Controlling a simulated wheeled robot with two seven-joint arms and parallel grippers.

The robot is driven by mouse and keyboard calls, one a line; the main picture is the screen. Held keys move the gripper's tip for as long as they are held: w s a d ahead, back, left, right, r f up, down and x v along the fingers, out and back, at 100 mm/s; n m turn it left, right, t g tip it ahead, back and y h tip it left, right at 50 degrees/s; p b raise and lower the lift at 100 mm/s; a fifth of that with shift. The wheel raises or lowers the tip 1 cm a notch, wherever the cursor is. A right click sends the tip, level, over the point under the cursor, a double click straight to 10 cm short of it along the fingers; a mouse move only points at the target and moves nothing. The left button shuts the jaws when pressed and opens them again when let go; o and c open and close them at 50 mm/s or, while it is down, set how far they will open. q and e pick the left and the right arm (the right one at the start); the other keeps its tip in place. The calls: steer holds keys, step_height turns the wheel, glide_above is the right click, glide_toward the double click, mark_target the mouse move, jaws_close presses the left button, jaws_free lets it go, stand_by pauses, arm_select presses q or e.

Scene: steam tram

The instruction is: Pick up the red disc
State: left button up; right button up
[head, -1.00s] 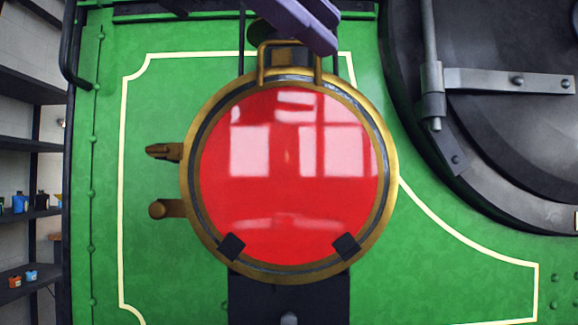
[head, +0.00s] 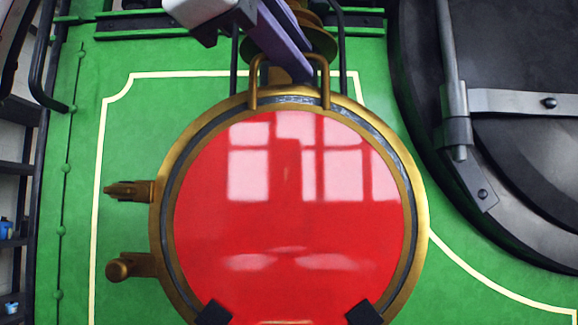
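The red disc (head: 290,225) is large, round and glossy, with window reflections on it. It sits face-on inside a brass ring (head: 421,235) on the front of the green engine. Two black clips (head: 213,313) overlap its lower edge, and its bottom is cut off by the frame. My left gripper (head: 300,70) comes in from the top with purple fingers. Its tips are at the brass loop handle (head: 255,80) above the disc; I cannot tell if they touch it. The fingers overlap in this view, so their opening is unclear. My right gripper is out of view.
Two brass fittings (head: 128,190) stick out left of the ring. A black round door with a grey hinge (head: 455,125) is at the right. A dark handrail (head: 45,70) and shelves (head: 15,180) are at the left. The space in front of the disc looks clear.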

arm_select(q)
steer(key=shift+x, duration=0.8)
jaws_close()
steer(key=shift+s, duration=0.1)
stand_by(0.7)
